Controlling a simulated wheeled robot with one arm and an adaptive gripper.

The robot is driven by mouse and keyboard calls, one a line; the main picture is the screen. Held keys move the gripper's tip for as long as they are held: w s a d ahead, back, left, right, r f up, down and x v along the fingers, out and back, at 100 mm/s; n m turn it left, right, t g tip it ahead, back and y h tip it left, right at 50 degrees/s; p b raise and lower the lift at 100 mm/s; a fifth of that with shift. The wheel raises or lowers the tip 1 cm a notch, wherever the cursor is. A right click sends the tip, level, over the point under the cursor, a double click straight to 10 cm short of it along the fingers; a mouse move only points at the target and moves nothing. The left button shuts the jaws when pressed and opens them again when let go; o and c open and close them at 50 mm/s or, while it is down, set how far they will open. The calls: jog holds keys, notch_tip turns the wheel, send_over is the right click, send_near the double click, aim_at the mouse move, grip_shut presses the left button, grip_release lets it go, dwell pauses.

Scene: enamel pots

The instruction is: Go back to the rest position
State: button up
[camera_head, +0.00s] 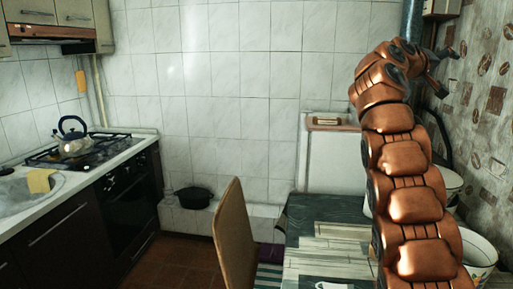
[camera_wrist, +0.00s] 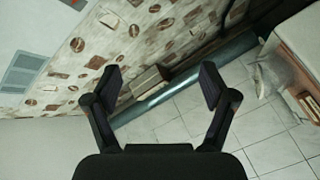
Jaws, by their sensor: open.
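My copper arm rises on the right of the head view, and my gripper (camera_head: 444,70) is at its top, near the patterned wall. In the wrist view my gripper (camera_wrist: 161,80) has its two dark fingers spread wide with nothing between them. A white enamel pot (camera_head: 479,252) with a coloured mark stands at the lower right of the head view, partly hidden by my arm. Another white pot (camera_head: 452,182) is behind it, also partly covered by my arm. My gripper is well above both pots and touches neither.
A table (camera_head: 300,235) with a dark and pale striped top is in front. A chair (camera_head: 234,225) stands at its left. A black pot (camera_head: 193,197) sits low by the tiled wall. A kettle (camera_head: 73,138) stands on the stove (camera_head: 100,150). A grey pipe (camera_head: 412,20) runs near my gripper.

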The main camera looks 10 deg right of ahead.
jog(key=s+a+f+n+g+y+p, duration=0.1)
jog(key=s+a+f+y, duration=0.2)
jog(key=s+a+f, duration=0.4)
jog(key=s+a+f+g+y, duration=0.1)
jog(key=s+a+f+y, duration=0.15)
jog(key=a+f, duration=0.45)
jog(key=s+a+f+n+g+y+p, duration=0.1)
jog(key=s+a+f+y, duration=0.3)
jog(key=f, duration=0.6)
jog(key=s+a+f+g+y, duration=0.1)
jog(key=s+a+f+y, duration=0.1)
jog(key=s+a+f, duration=0.4)
jog(key=s+a+f+g+y, duration=0.2)
jog(key=s+a+f, duration=0.5)
jog(key=s, duration=0.8)
jog(key=s+a+f+n+g+y+p, duration=0.1)
jog(key=s+a+f+y, duration=0.1)
jog(key=s+a+f, duration=0.5)
jog(key=s+a, duration=0.1)
jog(key=s, duration=0.2)
jog(key=shift+s+a+g, duration=0.3)
jog(key=shift+s, duration=0.05)
